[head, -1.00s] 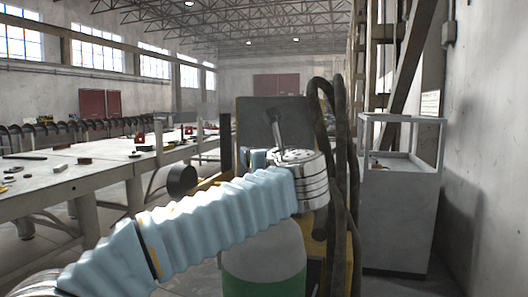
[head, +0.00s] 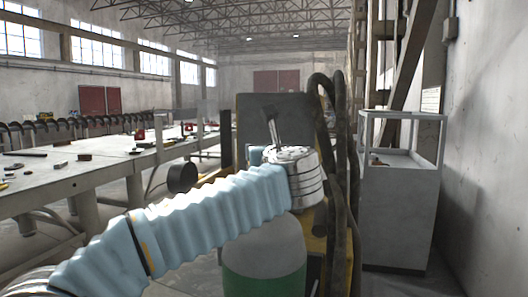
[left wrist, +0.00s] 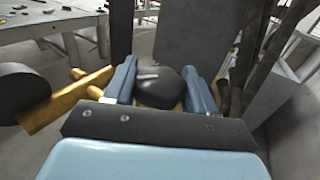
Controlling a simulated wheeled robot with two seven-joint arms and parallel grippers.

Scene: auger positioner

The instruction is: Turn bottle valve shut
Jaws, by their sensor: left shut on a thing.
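The bottle (head: 263,258), white above and green below, stands upright in front of my left forearm's end, low in the head view. Its top is hidden behind my arm. In the left wrist view a dark rounded knob, seemingly the bottle valve (left wrist: 158,96), sits between the two blue fingers of my left gripper (left wrist: 161,80). The gripper is shut on it. In the head view the fingers are mostly hidden by my wrist; only a bit of blue shows past it. My right gripper is in neither view.
A dark upright panel (head: 290,122) and thick black hoses (head: 340,150) stand just behind and right of the bottle. A long workbench (head: 75,170) runs along the left. A glass-topped cabinet (head: 397,220) stands at right.

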